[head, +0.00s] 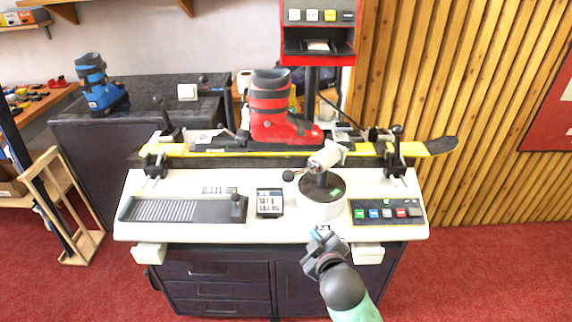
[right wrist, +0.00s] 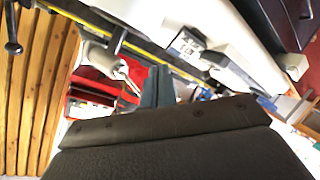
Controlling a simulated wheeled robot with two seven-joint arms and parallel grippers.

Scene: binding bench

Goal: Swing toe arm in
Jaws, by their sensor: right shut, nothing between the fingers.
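The toe arm, as far as I can tell, is the white cylinder-headed arm (head: 326,157) on a dark post with a black ball knob (head: 288,175). The post stands on a round dark-topped white base (head: 321,189) at the bench front. The head lies just before the toe of the red boot (head: 272,110), which stands on the yellow ski (head: 428,147). My right gripper (head: 318,238) is shut and empty at the bench's front edge, below the round base and apart from the arm. Its fingers (right wrist: 156,85) also show in the right wrist view. My left gripper is out of view.
A button panel (head: 388,212) lies right of the base; a small display (head: 269,202) and ribbed slider plate (head: 180,209) lie left. Black clamps (head: 396,152) hold the ski. A red console (head: 318,32) stands behind. A blue boot (head: 98,84) stands on the dark cabinet.

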